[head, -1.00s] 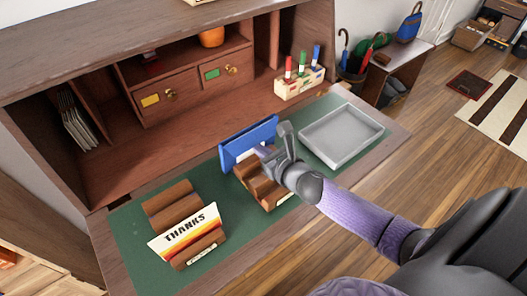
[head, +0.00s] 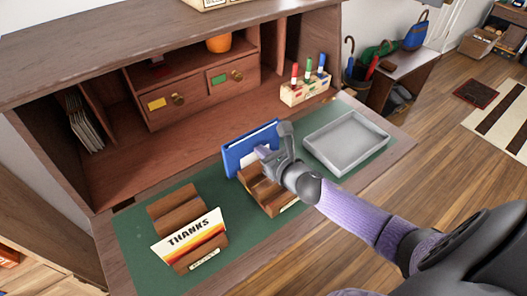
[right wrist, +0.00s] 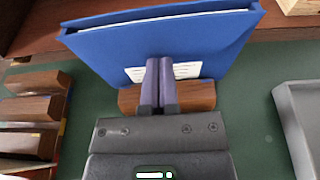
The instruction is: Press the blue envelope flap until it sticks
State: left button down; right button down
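The blue envelope (head: 250,148) stands in a wooden holder (head: 264,194) on the green desk mat. In the right wrist view the envelope (right wrist: 165,45) fills the upper middle, with a pale slit along its top edge and a white lined label (right wrist: 187,70) low on its face. I cannot make out the flap's edge clearly. My right gripper (head: 268,156) is in front of the envelope; its two fingers (right wrist: 158,64) are together with nothing visible between them. Their tips overlap the label; whether they touch is not clear. My left gripper is not in view.
A second wooden holder (head: 175,212) with a "THANKS" card (head: 190,238) stands at the left of the mat. A grey tray (head: 346,168) lies to the right. A marker box (head: 305,90) stands behind. Green mat (head: 140,262) is bare at the left front.

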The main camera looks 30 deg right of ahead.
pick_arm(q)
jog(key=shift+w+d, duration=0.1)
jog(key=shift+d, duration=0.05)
pick_arm(e)
jog(key=shift+s+f, duration=0.2)
jog(key=shift+s, duration=0.3)
jog(key=shift+s+d+f, duration=0.1)
jog(key=shift+s, duration=0.65)
jog(key=shift+s+d+f, duration=0.1)
jog(key=shift+s+f, duration=0.05)
jog(key=shift+s, duration=0.45)
jog(key=shift+s+f, duration=0.15)
jog(key=shift+s, duration=0.45)
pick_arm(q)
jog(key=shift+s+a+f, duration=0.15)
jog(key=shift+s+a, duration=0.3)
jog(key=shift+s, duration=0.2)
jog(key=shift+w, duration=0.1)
